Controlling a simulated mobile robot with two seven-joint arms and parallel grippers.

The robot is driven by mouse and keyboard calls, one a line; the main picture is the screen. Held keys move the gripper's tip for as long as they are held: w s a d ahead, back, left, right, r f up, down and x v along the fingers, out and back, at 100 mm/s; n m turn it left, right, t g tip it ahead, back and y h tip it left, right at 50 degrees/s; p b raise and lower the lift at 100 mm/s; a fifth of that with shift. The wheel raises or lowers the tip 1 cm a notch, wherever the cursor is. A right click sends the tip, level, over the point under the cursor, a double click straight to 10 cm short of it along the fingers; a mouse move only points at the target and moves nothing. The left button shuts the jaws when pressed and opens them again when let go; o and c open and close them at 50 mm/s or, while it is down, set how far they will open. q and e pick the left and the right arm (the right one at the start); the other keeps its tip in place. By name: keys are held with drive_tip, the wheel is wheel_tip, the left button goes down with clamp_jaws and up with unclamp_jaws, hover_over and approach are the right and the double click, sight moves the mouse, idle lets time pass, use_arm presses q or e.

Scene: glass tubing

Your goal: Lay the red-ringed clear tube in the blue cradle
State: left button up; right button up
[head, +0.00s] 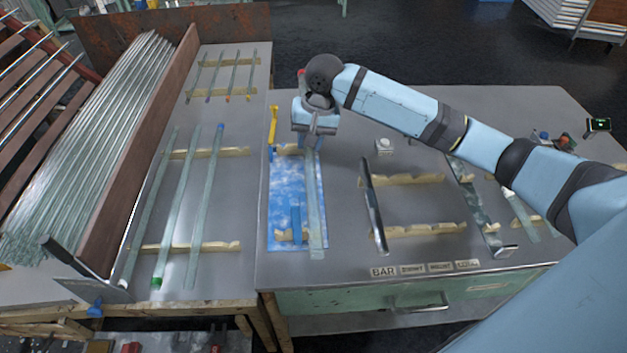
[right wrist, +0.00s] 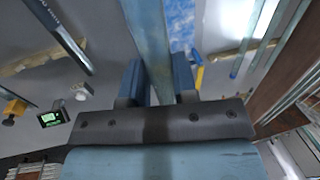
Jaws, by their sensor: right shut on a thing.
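My right gripper (head: 312,143) is shut on a clear tube (head: 316,215), which points toward the front edge of the bench. In the right wrist view the tube (right wrist: 148,40) passes between the two blue fingers (right wrist: 158,85). I cannot make out a red ring on the held part; a small red spot shows beside my wrist. The tube hangs over the right side of a blue mottled mat (head: 283,195) with pale notched wooden supports (head: 281,237) on it. Whether the tube touches the supports I cannot tell. My left gripper is not in view.
A dark bar (head: 373,205) lies on wooden supports to the right. Several clear tubes (head: 175,215) lie on the left table. Bare bench lies between mat and bar.

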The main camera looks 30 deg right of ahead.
wheel_tip(320, 180, down, 14)
drive_tip(key=shift+r+b, duration=0.1)
drive_tip(key=shift+b, duration=0.25)
drive_tip(key=shift+f+p, duration=0.35)
drive_tip(key=shift+f, duration=0.15)
drive_tip(key=o, duration=0.9)
drive_tip(key=shift+o, duration=0.2)
